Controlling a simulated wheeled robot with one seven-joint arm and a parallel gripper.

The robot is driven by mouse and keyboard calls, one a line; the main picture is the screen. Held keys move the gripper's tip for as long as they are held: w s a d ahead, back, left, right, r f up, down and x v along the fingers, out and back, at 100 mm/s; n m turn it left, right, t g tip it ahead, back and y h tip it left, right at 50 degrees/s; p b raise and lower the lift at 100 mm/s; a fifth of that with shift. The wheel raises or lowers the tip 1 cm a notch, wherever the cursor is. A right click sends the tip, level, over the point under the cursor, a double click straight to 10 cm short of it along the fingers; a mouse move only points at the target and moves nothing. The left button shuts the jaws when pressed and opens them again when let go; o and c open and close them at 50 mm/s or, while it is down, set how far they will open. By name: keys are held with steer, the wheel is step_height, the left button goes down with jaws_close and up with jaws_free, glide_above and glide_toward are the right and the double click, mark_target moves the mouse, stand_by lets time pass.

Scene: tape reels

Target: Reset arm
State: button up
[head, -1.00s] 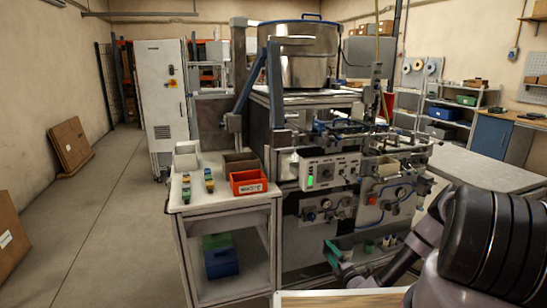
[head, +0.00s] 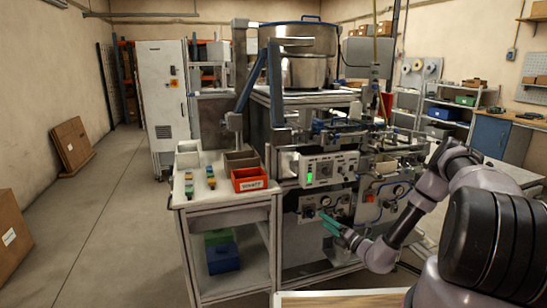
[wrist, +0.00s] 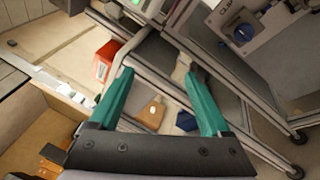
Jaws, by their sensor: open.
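My gripper (head: 330,226) is in the head view at the lower middle, in front of the machine. In the wrist view its two green fingers (wrist: 160,100) stand wide apart with nothing between them. My arm reaches in from the right with its elbow raised. No object touches the fingers in either view.
A white side table (head: 225,207) stands left of the gripper with an orange bin (head: 249,179) and small coloured pieces on top. A blue bin (head: 222,259) sits on its lower shelf. The machine (head: 325,170) fills the middle. Open floor (head: 110,240) lies at left.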

steer(key=s+a+r+n+g+y, duration=0.1)
steer(key=s+a+r+n+g, duration=0.15)
steer(key=r+n+g, duration=0.55)
steer(key=s+a+r+n+g, duration=0.2)
steer(key=s+r+n, duration=0.2)
steer(key=r+n, duration=0.5)
steer(key=s+a+r+n+g+y, duration=0.1)
steer(key=s+a+r+n+g, duration=0.3)
steer(key=r, duration=0.8)
steer(key=s+d+r+n+t+h, duration=0.3)
steer(key=s+d+r+n+h, duration=0.3)
steer(key=s+r, duration=0.5)
steer(key=s+d+r+n+t+h, duration=0.3)
steer(key=s+d+r+n+h, duration=0.3)
steer(key=s+r+n, duration=0.3)
steer(key=shift+s+d+r, duration=0.35)
steer(key=shift+s+r, duration=0.5)
steer(key=shift+s, duration=0.3)
